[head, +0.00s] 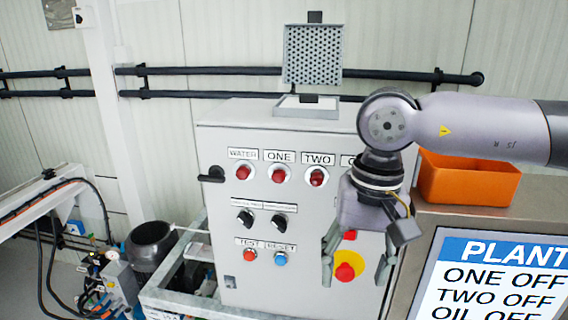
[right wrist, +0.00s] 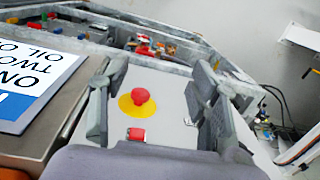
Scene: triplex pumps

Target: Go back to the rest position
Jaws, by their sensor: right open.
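My right gripper (head: 357,262) hangs down in front of the right part of the grey control box (head: 215,150) in the head view. Its fingers are apart and hold nothing. In the right wrist view my right gripper (right wrist: 160,110) shows a finger on each side of the red emergency button (right wrist: 140,97) on its yellow disc. The red button (head: 345,272) also shows between the fingertips in the head view. I cannot tell whether the fingers touch the box. My left gripper is not in view.
An orange bin (head: 468,180) stands right of the box, behind my right arm. A plant sign (head: 490,285) is at the lower right. An open perforated lid (head: 312,55) stands above the box. Dark pipes (head: 200,70) run along the wall.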

